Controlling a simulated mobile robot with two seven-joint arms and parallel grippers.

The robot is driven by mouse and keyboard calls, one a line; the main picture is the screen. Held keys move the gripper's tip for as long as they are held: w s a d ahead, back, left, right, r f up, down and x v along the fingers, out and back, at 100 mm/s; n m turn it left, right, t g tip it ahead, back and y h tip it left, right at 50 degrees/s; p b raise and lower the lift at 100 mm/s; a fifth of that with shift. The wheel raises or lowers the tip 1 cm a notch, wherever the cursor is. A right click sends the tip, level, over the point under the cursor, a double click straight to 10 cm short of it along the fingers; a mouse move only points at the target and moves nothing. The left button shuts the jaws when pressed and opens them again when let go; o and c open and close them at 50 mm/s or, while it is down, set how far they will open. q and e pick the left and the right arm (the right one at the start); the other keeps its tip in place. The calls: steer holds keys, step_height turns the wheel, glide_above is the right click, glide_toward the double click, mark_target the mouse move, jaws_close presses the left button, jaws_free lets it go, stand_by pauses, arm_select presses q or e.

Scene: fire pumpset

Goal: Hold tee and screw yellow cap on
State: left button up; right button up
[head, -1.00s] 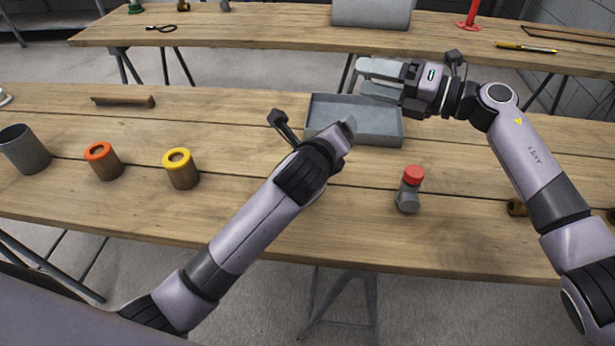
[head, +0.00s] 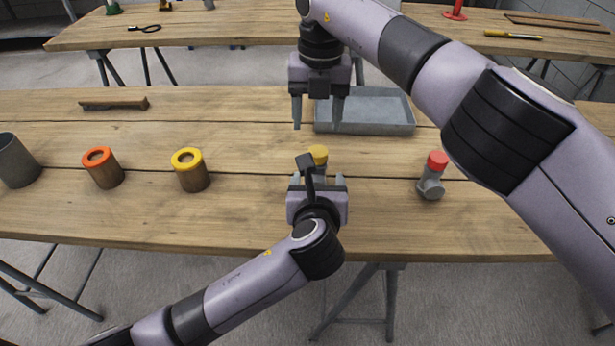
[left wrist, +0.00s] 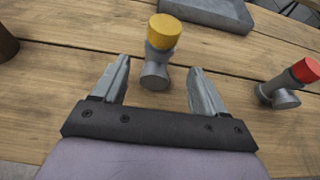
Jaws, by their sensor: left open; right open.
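A grey tee (left wrist: 155,72) stands on the table with a yellow cap (left wrist: 163,32) on its upper end. In the head view the yellow cap (head: 318,154) shows just beyond my left gripper, which hides most of the tee. My left gripper (head: 318,181) is open and low at the table's near side. In the left wrist view its fingers (left wrist: 160,75) point toward the tee, one to each side, with gaps to it. My right gripper (head: 317,125) is open, pointing down, empty, above and behind the yellow cap. Whether the cap is tight cannot be seen.
Another grey tee with a red cap (head: 437,160) stands to the right. A grey tray (head: 375,129) lies behind. Yellow-rimmed (head: 193,178) and orange-rimmed (head: 104,176) pots and a grey cup (head: 16,165) stand left. A brown-handled tool (head: 113,104) lies at the back left.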

mark_target(317, 174)
stand_by(0.4)
arm_select(q)
steer(key=shift+x, duration=3.55)
jaws_close()
